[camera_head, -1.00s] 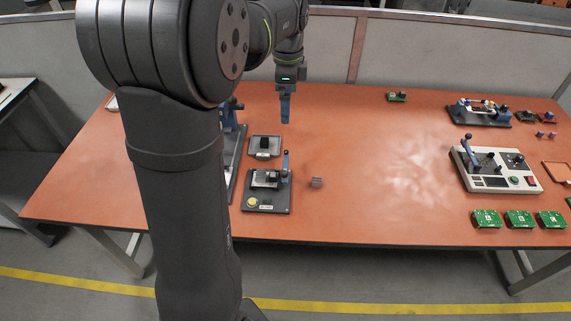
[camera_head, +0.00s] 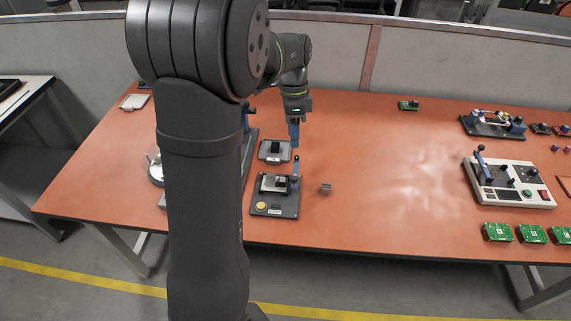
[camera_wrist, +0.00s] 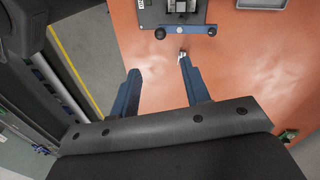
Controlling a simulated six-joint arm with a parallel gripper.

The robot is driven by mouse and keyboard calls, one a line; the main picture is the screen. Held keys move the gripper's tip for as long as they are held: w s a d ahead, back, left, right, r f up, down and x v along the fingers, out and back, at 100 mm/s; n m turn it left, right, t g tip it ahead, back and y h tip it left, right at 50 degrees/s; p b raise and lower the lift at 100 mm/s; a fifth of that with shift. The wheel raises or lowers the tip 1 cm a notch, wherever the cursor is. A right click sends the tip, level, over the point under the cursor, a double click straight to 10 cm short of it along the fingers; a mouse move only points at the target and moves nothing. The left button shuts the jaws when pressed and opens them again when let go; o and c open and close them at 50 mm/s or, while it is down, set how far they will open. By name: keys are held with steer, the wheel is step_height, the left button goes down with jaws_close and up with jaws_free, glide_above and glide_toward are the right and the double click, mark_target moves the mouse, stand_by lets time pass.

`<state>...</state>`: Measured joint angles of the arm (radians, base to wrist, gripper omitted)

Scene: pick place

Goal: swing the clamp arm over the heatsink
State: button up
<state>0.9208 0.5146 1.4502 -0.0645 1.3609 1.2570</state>
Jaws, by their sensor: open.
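A dark clamp fixture (camera_head: 288,209) stands on the orange table near its front edge. In the wrist view my gripper's two blue fingers (camera_wrist: 158,65) are spread below the fixture (camera_wrist: 148,14), and the right fingertip partly covers the grey block.
A grey tray (camera_head: 264,157) with a black block stands behind the fixture. My arm hides part of another fixture at the left. A control box (camera_head: 540,196), green boards (camera_head: 497,232) and another clamp stand (camera_head: 484,130) are far right. The table's middle is clear.

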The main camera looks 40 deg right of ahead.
mark_target(295, 169)
steer(key=f, duration=0.4)
steer(key=s+a+f, duration=0.1)
steer(key=f, duration=0.4)
steer(key=s+f, duration=0.1)
steer(key=f, duration=0.3)
steer(key=shift+s+a+f, duration=0.1)
steer(key=shift+a+f, duration=0.15)
steer(key=shift+f, duration=0.1)
jaws_close()
